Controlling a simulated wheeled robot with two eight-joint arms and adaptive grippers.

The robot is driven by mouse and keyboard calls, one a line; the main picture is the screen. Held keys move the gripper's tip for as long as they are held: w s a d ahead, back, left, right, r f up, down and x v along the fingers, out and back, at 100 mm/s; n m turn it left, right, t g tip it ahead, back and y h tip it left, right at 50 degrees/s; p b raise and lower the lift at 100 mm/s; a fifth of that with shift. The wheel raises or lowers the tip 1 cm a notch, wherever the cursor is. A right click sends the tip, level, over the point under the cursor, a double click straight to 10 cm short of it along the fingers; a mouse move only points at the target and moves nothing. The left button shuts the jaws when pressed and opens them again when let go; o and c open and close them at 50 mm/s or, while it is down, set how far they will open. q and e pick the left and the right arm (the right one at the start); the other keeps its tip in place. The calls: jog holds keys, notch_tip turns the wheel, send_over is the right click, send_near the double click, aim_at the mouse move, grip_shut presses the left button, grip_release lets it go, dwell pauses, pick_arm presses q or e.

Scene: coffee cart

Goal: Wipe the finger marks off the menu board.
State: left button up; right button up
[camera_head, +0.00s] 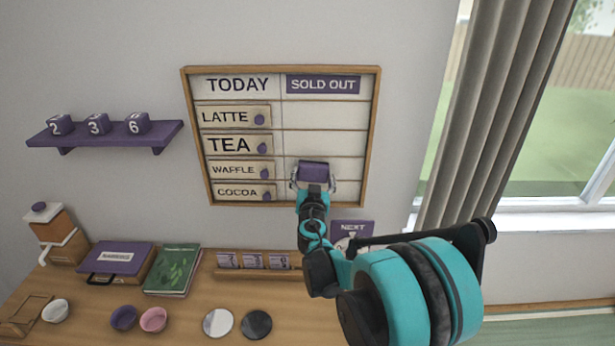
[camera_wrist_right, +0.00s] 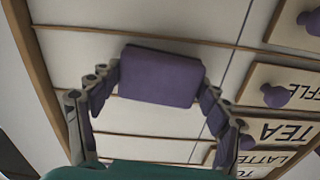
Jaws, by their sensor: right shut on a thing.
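The menu board (camera_head: 325,117) hangs on the wall in a wooden frame, with TODAY and SOLD OUT headings. Drink and food tiles with purple knobs fill its left column; its right column is bare white. No finger marks can be made out in either view. My right gripper (camera_head: 313,184) is shut on a purple block-like eraser (camera_head: 313,171), in front of the lower right column. In the right wrist view the eraser (camera_wrist_right: 160,77) sits between both fingers, at or close to the board surface (camera_wrist_right: 150,118); contact cannot be told. My left gripper is not in view.
A purple shelf (camera_head: 105,135) with numbered cubes is left of the board. Below, the wooden counter (camera_head: 190,310) holds a grinder (camera_head: 58,238), a purple-topped box (camera_head: 120,257), a green book (camera_head: 173,268), bowls and discs. A NEXT sign (camera_head: 352,229) stands below the board; a curtain (camera_head: 490,110) hangs right.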

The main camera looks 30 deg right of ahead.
jog(key=shift+s+d, duration=0.6)
jog(key=shift+d, duration=0.35)
jog(key=shift+w+a+r+b, duration=0.1)
jog(key=shift+w+a+b, duration=0.1)
jog(key=shift+w+a, duration=0.5)
jog(key=shift+w+a+b, duration=0.15)
jog(key=shift+w+a, duration=0.35)
jog(key=shift+a, duration=0.4)
jog(key=shift+s+a, duration=0.25)
jog(key=shift+a, duration=0.05)
jog(key=shift+v, duration=2.55)
jog(key=shift+s, duration=0.15)
jog(key=v, duration=0.2)
jog(key=shift+s+a+p, duration=0.15)
jog(key=shift+s+p, duration=0.15)
jog(key=shift+s, duration=0.05)
